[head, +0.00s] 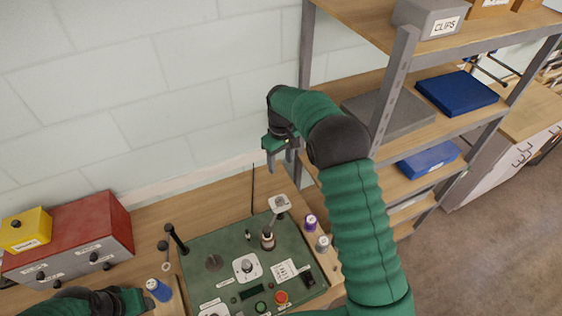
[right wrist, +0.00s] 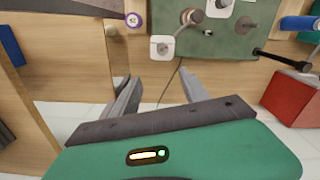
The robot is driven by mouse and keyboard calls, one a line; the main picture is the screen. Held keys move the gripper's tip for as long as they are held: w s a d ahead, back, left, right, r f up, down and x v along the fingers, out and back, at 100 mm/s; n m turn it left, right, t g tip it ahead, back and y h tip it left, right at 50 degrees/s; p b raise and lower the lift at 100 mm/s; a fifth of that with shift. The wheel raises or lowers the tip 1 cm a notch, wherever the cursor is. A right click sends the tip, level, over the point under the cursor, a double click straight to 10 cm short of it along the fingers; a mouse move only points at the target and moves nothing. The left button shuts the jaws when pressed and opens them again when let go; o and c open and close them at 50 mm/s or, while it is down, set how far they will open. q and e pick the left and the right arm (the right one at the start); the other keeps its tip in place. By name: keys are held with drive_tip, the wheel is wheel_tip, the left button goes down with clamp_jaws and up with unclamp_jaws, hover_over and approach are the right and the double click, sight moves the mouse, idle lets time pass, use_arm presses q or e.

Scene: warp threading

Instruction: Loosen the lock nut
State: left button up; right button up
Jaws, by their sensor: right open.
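The green panel (head: 205,254) lies on the wooden bench. A post with a dark collar (head: 268,240) stands on its right part; it also shows in the right wrist view (right wrist: 192,17). I cannot tell for sure which part is the lock nut. My right gripper (head: 280,160) is open and empty, above and behind the panel's back right corner, apart from it. Its two fingers also show in the right wrist view (right wrist: 153,88) with nothing between them. My left gripper (head: 135,300) is partly in view at the bottom left; its jaws are not clear.
A red box (head: 90,230) with a yellow box (head: 25,230) on it stands at the left. Blue (head: 158,290), purple (head: 310,222) and grey (head: 322,243) spools flank the panel. A thin dark rod (head: 253,190) rises behind it. A shelf unit (head: 395,85) stands at the right.

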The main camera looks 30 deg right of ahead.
drive_tip(key=shift+a, duration=0.2)
idle(0.3)
wheel_tip(320, 180, up, 17)
drive_tip(key=b, duration=0.3)
drive_tip(key=shift+b, duration=0.35)
drive_tip(key=shift+f, duration=0.1)
